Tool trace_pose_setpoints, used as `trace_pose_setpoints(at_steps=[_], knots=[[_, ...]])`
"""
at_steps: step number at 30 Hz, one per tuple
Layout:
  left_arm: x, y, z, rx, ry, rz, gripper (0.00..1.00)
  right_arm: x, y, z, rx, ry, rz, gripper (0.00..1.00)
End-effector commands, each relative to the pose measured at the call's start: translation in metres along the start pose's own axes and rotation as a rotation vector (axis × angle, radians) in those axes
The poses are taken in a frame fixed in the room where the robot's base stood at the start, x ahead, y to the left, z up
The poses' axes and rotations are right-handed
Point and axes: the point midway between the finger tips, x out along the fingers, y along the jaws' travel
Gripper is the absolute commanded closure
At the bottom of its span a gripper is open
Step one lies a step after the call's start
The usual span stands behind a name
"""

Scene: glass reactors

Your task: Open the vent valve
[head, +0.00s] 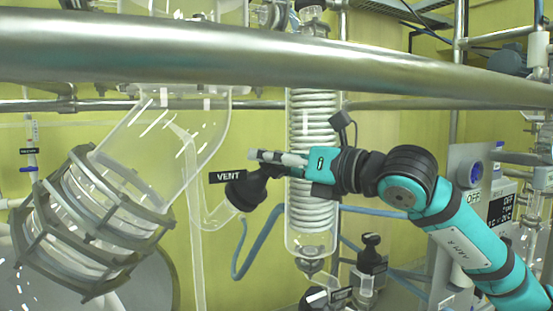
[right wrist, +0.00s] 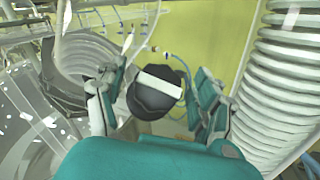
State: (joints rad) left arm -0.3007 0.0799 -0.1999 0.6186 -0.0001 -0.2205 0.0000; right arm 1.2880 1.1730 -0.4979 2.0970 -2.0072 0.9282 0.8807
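The vent valve's black knob (head: 245,190) sits on a glass branch, beside the black "VENT" label (head: 227,177). In the right wrist view the knob (right wrist: 155,95) is a round black cap with a white bar across its top. My right gripper (head: 268,163) is at the knob, coming from the right. In the right wrist view its two teal and grey fingers stand apart on either side of the knob, with a visible gap on each side. The knob's stem is hidden in that view. My left gripper is not in view.
A thick metal rail (head: 300,62) crosses the upper foreground. A glass condenser with a white coil (head: 312,120) stands close behind my right gripper. A large clamped glass flange (head: 85,225) is at the left. A blue hose (head: 262,240) hangs below the knob.

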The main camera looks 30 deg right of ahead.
Motion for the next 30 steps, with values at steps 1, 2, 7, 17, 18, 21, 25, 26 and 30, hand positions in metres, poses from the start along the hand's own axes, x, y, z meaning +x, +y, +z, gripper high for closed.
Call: trace_pose_setpoints(at_steps=[1, 2, 7, 17, 18, 21, 25, 26, 30], knots=[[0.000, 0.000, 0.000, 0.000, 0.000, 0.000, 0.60, 0.000, 0.000, 0.000, 0.000, 0.000, 0.000, 0.39], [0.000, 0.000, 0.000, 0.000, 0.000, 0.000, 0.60, 0.000, 0.000, 0.000, 0.000, 0.000, 0.000, 0.43], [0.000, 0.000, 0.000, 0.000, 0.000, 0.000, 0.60, 0.000, 0.000, 0.000, 0.000, 0.000, 0.000, 0.65], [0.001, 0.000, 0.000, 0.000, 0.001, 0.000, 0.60, 0.000, -0.001, 0.000, -0.005, 0.001, 0.005, 0.86], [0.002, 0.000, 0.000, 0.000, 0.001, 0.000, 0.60, 0.000, -0.001, -0.001, -0.008, 0.001, 0.009, 0.87], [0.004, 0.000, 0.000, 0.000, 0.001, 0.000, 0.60, 0.000, -0.001, -0.001, -0.023, 0.000, 0.028, 0.87], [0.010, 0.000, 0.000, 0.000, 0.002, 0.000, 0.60, 0.000, -0.001, -0.002, -0.064, 0.000, 0.075, 0.87], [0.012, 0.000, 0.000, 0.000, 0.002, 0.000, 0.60, 0.000, -0.002, -0.002, -0.076, -0.001, 0.088, 0.87], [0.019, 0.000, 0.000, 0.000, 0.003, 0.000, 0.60, 0.000, -0.002, -0.002, -0.145, -0.002, 0.169, 0.87]])
